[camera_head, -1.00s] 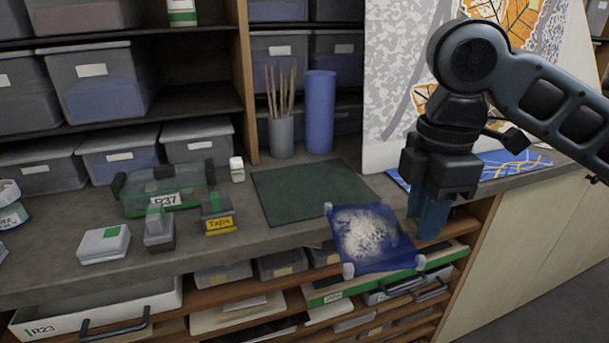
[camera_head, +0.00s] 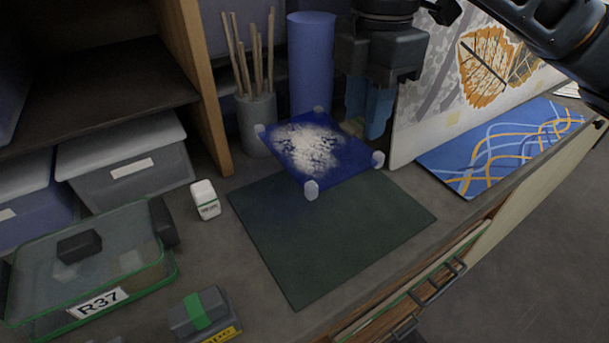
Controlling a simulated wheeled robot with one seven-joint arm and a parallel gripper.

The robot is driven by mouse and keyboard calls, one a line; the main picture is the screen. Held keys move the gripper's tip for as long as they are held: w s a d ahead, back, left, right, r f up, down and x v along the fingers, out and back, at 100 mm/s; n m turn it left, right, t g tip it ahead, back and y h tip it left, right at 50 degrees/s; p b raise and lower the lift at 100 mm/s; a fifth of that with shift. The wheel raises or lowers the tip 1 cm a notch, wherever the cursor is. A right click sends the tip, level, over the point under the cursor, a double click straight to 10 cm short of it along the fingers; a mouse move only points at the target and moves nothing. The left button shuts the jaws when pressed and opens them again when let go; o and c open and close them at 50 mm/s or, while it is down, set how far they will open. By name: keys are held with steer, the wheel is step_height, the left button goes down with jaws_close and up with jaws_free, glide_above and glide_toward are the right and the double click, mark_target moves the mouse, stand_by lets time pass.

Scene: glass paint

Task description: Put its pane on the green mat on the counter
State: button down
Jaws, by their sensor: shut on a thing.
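The pane (camera_head: 318,148) is a blue square with a white speckled patch and pale corner guards. My gripper (camera_head: 366,118) has blue fingers and is shut on the pane's far right side, where a small tan bit shows. It holds the pane roughly flat over the far edge of the green mat (camera_head: 335,235). Whether the pane touches the mat cannot be told for sure; it looks raised above it. The mat lies flat and bare on the grey counter (camera_head: 240,285); its far edge is partly hidden by the pane.
Behind the pane stand a grey cup of sticks (camera_head: 257,122) and a blue cylinder (camera_head: 311,62). A small white block (camera_head: 205,199) and a green-edged clear box R37 (camera_head: 90,262) are at left. A large patterned panel (camera_head: 440,90) and a blue sheet (camera_head: 500,150) are at right.

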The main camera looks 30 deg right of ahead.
mark_target(351, 183)
steer(key=shift+w+f, duration=0.15)
steer(key=shift+w, duration=0.15)
steer(key=shift+w+f, duration=0.1)
steer(key=shift+f, duration=4.7)
steer(key=shift+f, duration=0.2)
steer(key=c, duration=0.9)
jaws_free()
step_height(351, 183, up, 12)
steer(key=shift+r, duration=0.25)
